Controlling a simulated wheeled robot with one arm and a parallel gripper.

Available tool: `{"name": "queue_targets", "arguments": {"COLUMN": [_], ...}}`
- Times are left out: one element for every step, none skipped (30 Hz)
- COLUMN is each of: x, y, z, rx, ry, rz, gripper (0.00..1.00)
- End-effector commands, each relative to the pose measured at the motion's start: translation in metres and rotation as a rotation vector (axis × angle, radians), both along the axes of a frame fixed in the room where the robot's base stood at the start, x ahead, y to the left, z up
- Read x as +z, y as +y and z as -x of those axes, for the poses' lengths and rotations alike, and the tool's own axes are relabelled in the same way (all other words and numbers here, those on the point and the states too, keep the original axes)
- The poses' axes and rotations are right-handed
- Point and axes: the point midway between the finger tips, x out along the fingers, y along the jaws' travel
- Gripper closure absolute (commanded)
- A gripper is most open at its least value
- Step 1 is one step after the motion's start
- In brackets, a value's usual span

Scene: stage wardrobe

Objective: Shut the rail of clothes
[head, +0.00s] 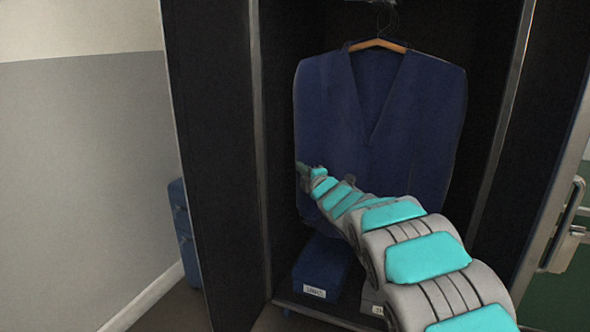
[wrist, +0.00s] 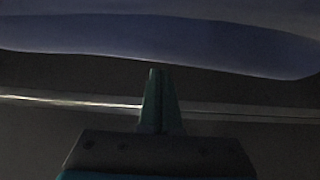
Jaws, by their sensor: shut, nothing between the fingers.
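The tall dark wardrobe (head: 255,120) stands open in front of me. A dark panel (head: 205,130) stands at the left of the opening and another (head: 545,130) at the right; I cannot tell how each is hinged. My gripper (head: 303,170) is at the garment's lower left side, shut and empty. In the wrist view my gripper (wrist: 157,75) has its fingers together, with the garment's hem (wrist: 160,45) just beyond the tips. I cannot tell whether they touch it.
A blue box (head: 320,268) with a white label and a grey box (head: 372,300) sit on the wardrobe floor. A metal handle (head: 567,225) is at the far right. A blue case (head: 183,230) stands by the left wall (head: 80,180). The floor in front of that wall looks clear.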

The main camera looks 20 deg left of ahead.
Motion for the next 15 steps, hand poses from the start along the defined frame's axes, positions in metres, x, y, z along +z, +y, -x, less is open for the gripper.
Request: {"name": "queue_targets", "arguments": {"x": [0.003, 0.003, 0.003, 0.004, 0.005, 0.004, 0.004, 0.004, 0.005, 0.005, 0.005, 0.004, 0.004, 0.004, 0.004], "y": [-0.001, -0.001, -0.001, -0.001, -0.001, -0.001, -0.001, -0.001, -0.001, 0.0, 0.0, 0.0, -0.001, -0.001, -0.001], "z": [-0.011, -0.016, -0.022, -0.027, -0.032, -0.038, -0.042, -0.046, -0.052, -0.056, -0.06, -0.065, -0.069, -0.073, -0.077], "rx": [-0.002, -0.002, -0.001, -0.001, -0.001, -0.001, -0.001, 0.0, 0.0, 0.0, 0.0, 0.0, 0.0, 0.0, -0.001], "ry": [0.001, 0.001, 0.001, 0.0, 0.0, 0.001, 0.001, 0.0, -0.001, 0.0, 0.0, 0.001, 0.001, 0.0, 0.001], "rz": [0.0, 0.0, -0.001, -0.001, -0.003, -0.002, -0.002, -0.003, -0.004, -0.003, -0.003, -0.002, -0.002, -0.001, -0.002], "gripper": [1.0, 1.0, 1.0, 1.0, 1.0, 1.0, 1.0, 1.0, 1.0, 1.0, 1.0, 1.0, 1.0, 1.0, 1.0]}}
